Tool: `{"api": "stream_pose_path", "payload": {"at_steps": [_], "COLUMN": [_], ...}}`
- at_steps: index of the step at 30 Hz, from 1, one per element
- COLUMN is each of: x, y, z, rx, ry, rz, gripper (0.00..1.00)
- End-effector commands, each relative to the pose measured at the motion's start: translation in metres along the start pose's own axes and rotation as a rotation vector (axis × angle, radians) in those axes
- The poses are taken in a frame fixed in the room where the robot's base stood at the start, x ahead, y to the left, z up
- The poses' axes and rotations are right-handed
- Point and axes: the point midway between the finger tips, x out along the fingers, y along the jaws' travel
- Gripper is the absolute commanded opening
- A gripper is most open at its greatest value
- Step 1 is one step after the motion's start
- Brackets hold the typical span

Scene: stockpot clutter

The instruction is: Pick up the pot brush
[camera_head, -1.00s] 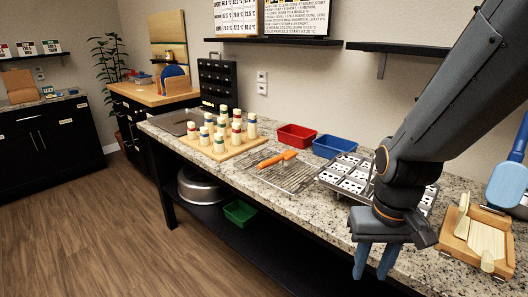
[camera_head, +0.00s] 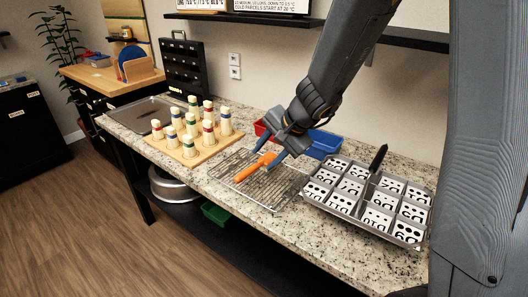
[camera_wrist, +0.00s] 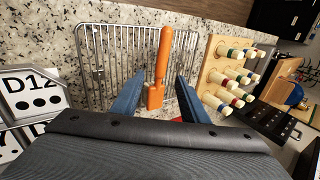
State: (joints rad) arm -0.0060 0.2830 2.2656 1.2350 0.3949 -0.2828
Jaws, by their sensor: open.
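An orange pot brush (camera_head: 248,169) lies on a wire rack (camera_head: 279,193) on the speckled counter. My gripper (camera_head: 259,161) is over the rack at the brush, with blue fingers apart. In the wrist view, my gripper (camera_wrist: 156,88) has one finger on each side of the brush, with gaps on both sides. I cannot tell the exact height of the fingertips above the rack.
A wooden board (camera_head: 161,148) with several capped shakers stands left of the rack. Right of it is a metal tray (camera_head: 333,213) of labelled compartments. A red bin (camera_head: 261,128) and a blue bin (camera_head: 324,146) stand behind. A dark flat tray (camera_head: 133,115) lies far left.

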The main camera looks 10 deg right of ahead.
Motion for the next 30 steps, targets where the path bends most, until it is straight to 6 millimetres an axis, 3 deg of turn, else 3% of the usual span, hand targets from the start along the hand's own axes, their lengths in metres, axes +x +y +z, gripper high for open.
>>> {"api": "stream_pose_path", "payload": {"at_steps": [21, 30], "x": [0.074, 0.079], "y": [-0.001, -0.002], "z": [-0.001, -0.002], "rx": [0.010, 0.009], "ry": [-0.001, 0.001], "rz": [-0.005, -0.006], "gripper": [0.40, 0.40]}}
